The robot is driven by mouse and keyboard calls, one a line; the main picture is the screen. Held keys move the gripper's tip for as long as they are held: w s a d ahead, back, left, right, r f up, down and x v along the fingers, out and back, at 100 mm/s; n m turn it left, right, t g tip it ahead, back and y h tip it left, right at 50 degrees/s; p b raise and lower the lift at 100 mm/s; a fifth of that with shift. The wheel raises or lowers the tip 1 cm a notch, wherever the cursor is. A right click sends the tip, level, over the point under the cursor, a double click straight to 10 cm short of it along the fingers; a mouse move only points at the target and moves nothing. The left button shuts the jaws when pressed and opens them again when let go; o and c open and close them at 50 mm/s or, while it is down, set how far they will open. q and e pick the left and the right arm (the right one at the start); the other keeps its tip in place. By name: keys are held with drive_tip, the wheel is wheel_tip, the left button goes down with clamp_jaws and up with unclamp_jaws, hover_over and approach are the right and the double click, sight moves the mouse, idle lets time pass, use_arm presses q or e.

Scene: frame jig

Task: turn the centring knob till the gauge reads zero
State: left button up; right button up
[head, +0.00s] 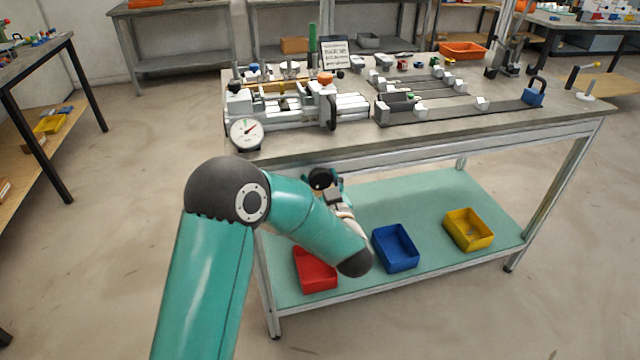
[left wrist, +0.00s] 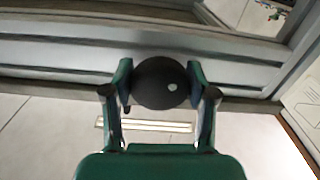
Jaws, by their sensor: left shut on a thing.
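The black round centring knob (head: 320,178) sits at the front of the bench, just below the tabletop edge. My left gripper (head: 326,186) reaches up to it from below, and my own forearm partly hides the fingers in the head view. In the left wrist view the knob (left wrist: 160,82) lies between the two fingers, which are shut on it from both sides. The round white gauge (head: 246,132) faces the front at the left end of the bench. Its red needle points up and to the right; the scale is too small to read. My right gripper is not in view.
The tabletop (head: 480,130) carries the frame jig (head: 300,105) and a blue padlock-shaped block (head: 533,94). The lower shelf (head: 440,190) holds red (head: 316,272), blue (head: 396,248) and yellow (head: 468,230) bins. The floor in front is clear.

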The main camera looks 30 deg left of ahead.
use_arm(q)
drive_tip(key=n+b, duration=0.2)
drive_tip(key=b, duration=0.1)
drive_tip(key=n+b, duration=0.3)
drive_tip(key=b, duration=0.1)
drive_tip(key=n+b, duration=0.3)
drive_tip(key=shift+w+d+f+b, duration=0.1)
drive_tip(key=shift+d+f+b, duration=0.05)
drive_tip(key=shift+f+b, duration=0.15)
drive_tip(key=shift+r+n+b, duration=0.25)
drive_tip(key=shift+n+b, duration=1.1)
drive_tip(key=shift+n, duration=0.15)
drive_tip(key=o, duration=1.2)
drive_tip(key=shift+c, duration=0.2)
drive_tip(key=shift+r, duration=0.1)
drive_tip(key=v, duration=1.2)
